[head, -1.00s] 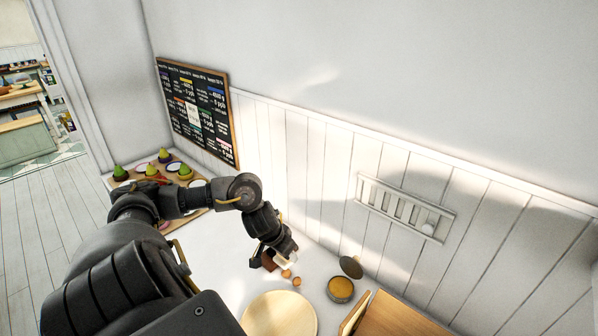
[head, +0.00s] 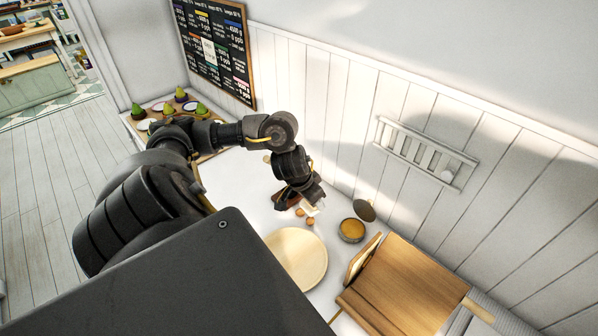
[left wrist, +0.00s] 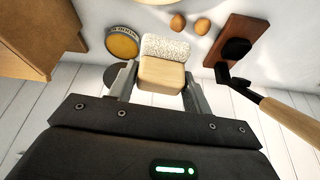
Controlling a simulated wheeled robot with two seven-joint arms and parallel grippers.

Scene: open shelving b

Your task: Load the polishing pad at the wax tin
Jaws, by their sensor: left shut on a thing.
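My left gripper (head: 306,201) is shut on the polishing pad, above the white table. In the left wrist view, the gripper (left wrist: 161,74) has a finger on each side of the pad's wooden block; the pad's fluffy white face (left wrist: 166,48) points away from me. The round wax tin (head: 351,230) stands open on the table to the right of the gripper, with yellow-orange wax inside. It also shows in the left wrist view (left wrist: 122,43), to the left of the pad and apart from it. A dark round lid (head: 365,210) is tilted behind the tin. My right gripper is not in view.
A round wooden board (head: 299,259) lies in front of the gripper. A wooden box (head: 405,285) stands right of the tin. Two small brown balls (left wrist: 190,25) and a dark red-brown block (left wrist: 238,45) lie near the pad. A slatted white rack (head: 425,152) is on the wall.

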